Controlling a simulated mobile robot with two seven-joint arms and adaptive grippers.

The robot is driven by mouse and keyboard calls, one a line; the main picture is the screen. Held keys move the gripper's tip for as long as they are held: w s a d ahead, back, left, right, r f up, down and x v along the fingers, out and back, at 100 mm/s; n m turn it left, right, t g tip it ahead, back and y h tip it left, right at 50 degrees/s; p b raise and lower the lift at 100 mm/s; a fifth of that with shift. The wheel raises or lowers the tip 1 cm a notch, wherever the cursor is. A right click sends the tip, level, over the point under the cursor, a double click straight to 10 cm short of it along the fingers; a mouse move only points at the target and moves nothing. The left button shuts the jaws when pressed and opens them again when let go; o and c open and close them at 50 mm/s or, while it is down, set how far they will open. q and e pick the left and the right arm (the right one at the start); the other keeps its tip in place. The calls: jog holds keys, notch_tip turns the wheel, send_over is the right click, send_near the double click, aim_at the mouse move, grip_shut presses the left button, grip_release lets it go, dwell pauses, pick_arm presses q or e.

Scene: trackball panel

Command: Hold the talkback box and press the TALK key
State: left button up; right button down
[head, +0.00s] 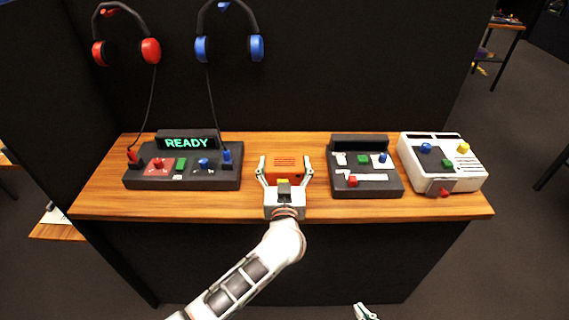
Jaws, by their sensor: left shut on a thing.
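The talkback box, an orange box (288,165) with dark slots on its top, sits on the wooden counter in the middle of the head view. My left gripper (285,173) reaches in from the front and is shut on the box, with one finger on each side of it. A small yellow part shows at the box's front edge, mostly hidden by the gripper; I cannot tell if it is the TALK key. Only the tip of my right gripper (365,312) shows at the bottom edge, well below the counter's front and away from the box; its jaws are unclear.
A dark panel (212,178) with a READY display stands left of the box. Another dark panel (375,188) and a white console (465,177) stand to the right. Red headphones (150,50) and blue headphones (257,47) hang on the black back wall. The counter's front strip (230,205) is clear.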

pick_arm(q)
jog(key=shift+f, duration=0.25)
dwell(0.4)
jog(key=o, duration=1.1)
jog(key=shift+c, duration=0.2)
